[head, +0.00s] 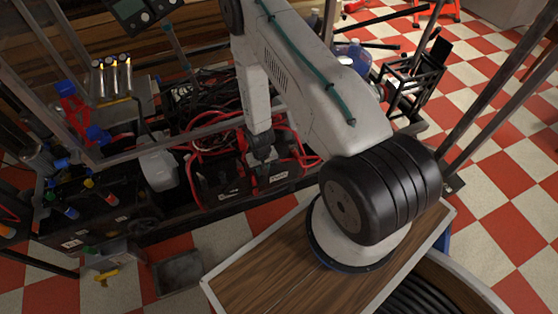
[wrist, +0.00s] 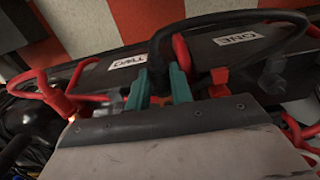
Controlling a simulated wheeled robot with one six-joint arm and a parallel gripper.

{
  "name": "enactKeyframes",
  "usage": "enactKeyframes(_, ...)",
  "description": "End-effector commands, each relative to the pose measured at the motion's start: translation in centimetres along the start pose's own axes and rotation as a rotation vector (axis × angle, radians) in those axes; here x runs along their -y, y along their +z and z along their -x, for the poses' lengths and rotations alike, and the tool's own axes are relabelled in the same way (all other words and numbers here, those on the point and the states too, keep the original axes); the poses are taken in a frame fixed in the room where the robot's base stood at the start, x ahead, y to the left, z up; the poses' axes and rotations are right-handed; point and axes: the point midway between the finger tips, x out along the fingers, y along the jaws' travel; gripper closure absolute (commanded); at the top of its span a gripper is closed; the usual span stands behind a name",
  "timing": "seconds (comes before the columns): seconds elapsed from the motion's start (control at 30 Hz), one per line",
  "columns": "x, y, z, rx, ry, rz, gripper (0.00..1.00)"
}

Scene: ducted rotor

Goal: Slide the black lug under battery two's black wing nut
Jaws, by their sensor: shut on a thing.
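My gripper (head: 262,152) reaches down over the two black batteries in the head view. In the wrist view its teal fingers (wrist: 158,92) are closed around the end of a thick black cable (wrist: 157,45). The lug on that end is hidden between the fingers. The battery labelled TWO (wrist: 118,66) lies just left of the fingers in the wrist view; in the head view it appears to be the right-hand battery (head: 278,178). The black wing nut cannot be made out, and whether the lug touches it cannot be told.
The battery labelled ONE (wrist: 260,48) is right of the fingers in the wrist view. Red cables (head: 205,165) loop around the batteries. A red fitting (wrist: 183,52) stands close to the fingers. A white container (head: 158,165) stands left of the batteries, and metal frame bars (head: 190,140) cross nearby.

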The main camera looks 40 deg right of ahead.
Motion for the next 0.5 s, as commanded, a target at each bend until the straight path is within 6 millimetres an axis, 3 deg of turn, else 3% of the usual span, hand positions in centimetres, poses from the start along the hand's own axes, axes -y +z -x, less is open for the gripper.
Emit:
enactKeyframes(0.37,-0.01,-0.95,-0.01,0.0,0.0,0.0,1.0)
enactKeyframes(0.4,-0.01,-0.92,-0.01,0.001,0.0,0.0,0.7)
enactKeyframes(0.47,-0.01,-0.92,-0.01,0.0,0.0,0.0,0.53)
enactKeyframes(0.5,-0.01,-0.92,-0.01,0.0,0.0,0.0,0.52)
